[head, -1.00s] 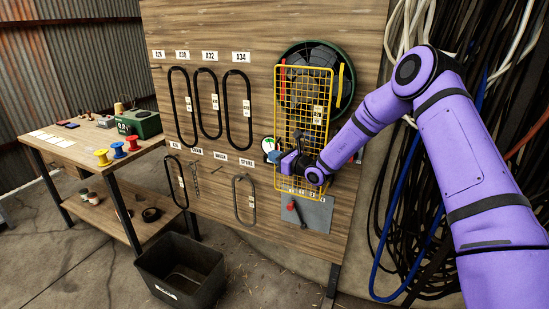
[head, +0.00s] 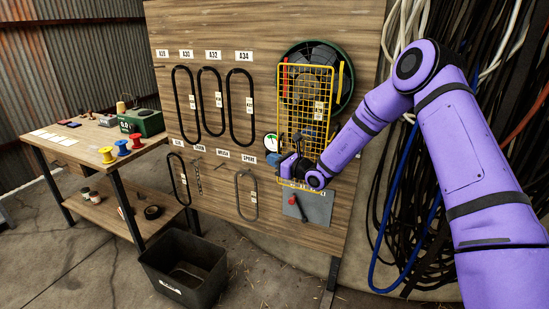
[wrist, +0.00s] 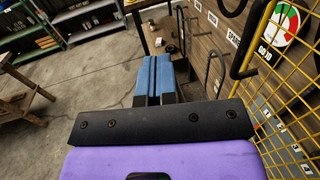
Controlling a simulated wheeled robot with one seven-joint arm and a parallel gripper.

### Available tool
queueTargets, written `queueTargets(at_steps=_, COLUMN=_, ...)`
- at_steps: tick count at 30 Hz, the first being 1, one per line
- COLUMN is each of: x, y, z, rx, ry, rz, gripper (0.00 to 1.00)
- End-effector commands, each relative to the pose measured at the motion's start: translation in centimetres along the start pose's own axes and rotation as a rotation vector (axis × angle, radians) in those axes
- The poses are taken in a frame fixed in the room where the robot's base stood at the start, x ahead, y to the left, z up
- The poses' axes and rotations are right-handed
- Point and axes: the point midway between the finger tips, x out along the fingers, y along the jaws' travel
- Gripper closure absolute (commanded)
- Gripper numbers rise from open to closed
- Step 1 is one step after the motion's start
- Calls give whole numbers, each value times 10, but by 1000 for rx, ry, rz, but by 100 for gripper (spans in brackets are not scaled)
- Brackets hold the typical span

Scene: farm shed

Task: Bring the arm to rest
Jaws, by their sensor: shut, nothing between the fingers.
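My purple arm reaches from the right side of the head view to the board. My gripper (head: 277,161) is in front of the lower left part of the yellow wire grid (head: 309,70). In the wrist view my gripper (wrist: 153,78) shows two blue fingers pressed together, with nothing between them. The grid (wrist: 262,108) stands close on the right of the gripper there. I cannot tell whether the gripper touches it.
A wooden board (head: 220,170) carries black hanging loops (head: 186,105) and a round gauge (head: 270,143). A workbench (head: 75,150) with spools stands at left. A black bin (head: 185,265) is on the floor. Cables (head: 420,200) hang at right. Open floor lies left of the gripper.

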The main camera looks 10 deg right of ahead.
Motion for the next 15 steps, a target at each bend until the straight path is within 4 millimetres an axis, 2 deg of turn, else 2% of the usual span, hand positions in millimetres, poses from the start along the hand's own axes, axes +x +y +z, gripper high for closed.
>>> queueTargets(at_steps=9, x=-19, y=45, z=0, rx=2, ry=2, rz=1, gripper=100)
queueTargets(at_steps=15, x=-26, y=61, z=0, rx=2, ry=1, rz=0, gripper=100)
